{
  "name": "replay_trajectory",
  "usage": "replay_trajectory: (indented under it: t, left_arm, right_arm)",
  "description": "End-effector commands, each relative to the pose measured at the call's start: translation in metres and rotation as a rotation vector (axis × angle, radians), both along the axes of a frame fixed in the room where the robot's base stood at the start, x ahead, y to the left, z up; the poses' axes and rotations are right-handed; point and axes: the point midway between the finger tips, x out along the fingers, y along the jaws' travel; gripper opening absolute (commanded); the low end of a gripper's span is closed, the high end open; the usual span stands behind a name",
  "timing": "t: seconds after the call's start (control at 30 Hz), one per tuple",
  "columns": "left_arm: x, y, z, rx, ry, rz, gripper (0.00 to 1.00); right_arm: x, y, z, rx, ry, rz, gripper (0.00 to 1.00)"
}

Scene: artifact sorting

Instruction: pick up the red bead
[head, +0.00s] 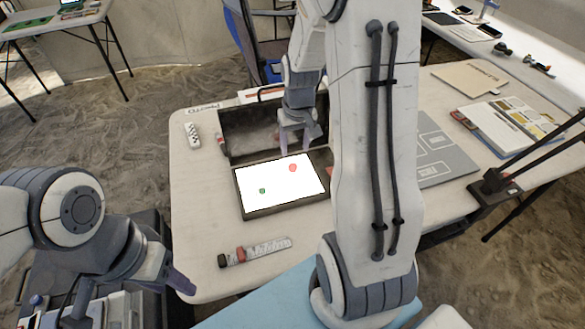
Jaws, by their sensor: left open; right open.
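The red bead (292,168) is a small round spot on the bright white panel of a dark-framed tray (238,197) on the table. A smaller green bead (262,191) lies on the same panel, nearer and to the left. My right gripper (298,146) is open and points down just behind the red bead in the picture, apart from it as far as I can see. My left gripper (150,290) is open and low at the left, off the table's near left corner and far from the bead.
A dark open case (237,130) stands behind the panel. A clear tube with dark and red ends (262,249) lies in front. A white dotted strip (193,136) lies at left. My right arm hides the table's middle; a grey mat (445,160) and booklet (500,125) lie right.

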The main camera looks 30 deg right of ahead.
Motion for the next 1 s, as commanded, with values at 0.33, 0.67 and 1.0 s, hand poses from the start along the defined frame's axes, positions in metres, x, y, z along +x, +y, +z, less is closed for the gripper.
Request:
replay_trajectory:
  t: [0.33, 0.67, 1.0]
  left_arm:
    - [0.000, 0.000, -0.004, 0.000, 0.000, 0.000, 0.50]
    - [0.000, 0.000, -0.006, 0.000, 0.000, 0.000, 0.50]
    - [0.000, 0.000, -0.006, 0.000, 0.000, 0.000, 0.50]
  right_arm:
    - [-0.003, 0.008, -0.039, 0.002, 0.005, 0.003, 0.59]
    - [0.000, 0.006, -0.060, -0.001, -0.002, 0.002, 0.59]
    - [0.000, 0.006, -0.060, 0.000, -0.001, 0.001, 0.00]
